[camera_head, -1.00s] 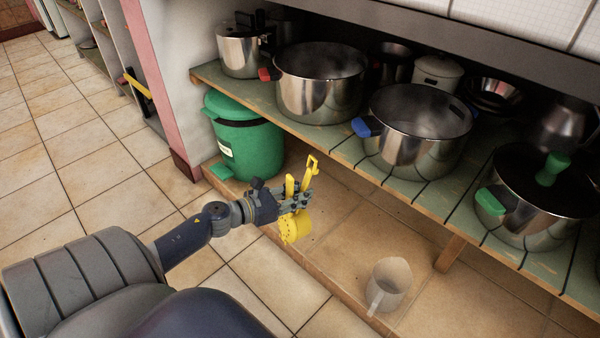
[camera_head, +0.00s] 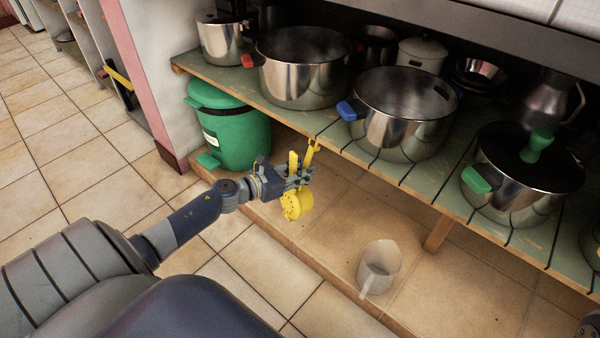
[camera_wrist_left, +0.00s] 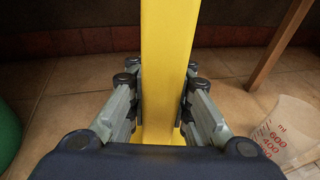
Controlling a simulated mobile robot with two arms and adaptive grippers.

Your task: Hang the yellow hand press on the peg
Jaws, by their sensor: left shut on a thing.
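The yellow hand press (camera_head: 297,206) has a round, perforated cup at its lower end and yellow handle parts rising above. My left gripper (camera_head: 300,178) is shut on it and holds it off the floor, cup down, in front of the shelf. The top of the press is close to the shelf's front edge in the picture; I cannot tell if they touch. In the left wrist view, a yellow bar of the press (camera_wrist_left: 168,60) stands between the fingers (camera_wrist_left: 160,105). I cannot make out the peg. A dark part at the bottom right corner may belong to my right arm.
The wooden shelf (camera_head: 437,236) carries several steel pots, with blue (camera_head: 346,110) and green (camera_head: 476,180) handles near its front. A green bin (camera_head: 235,135) stands below its left end. A clear measuring jug (camera_head: 379,266) stands on the lower ledge at right.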

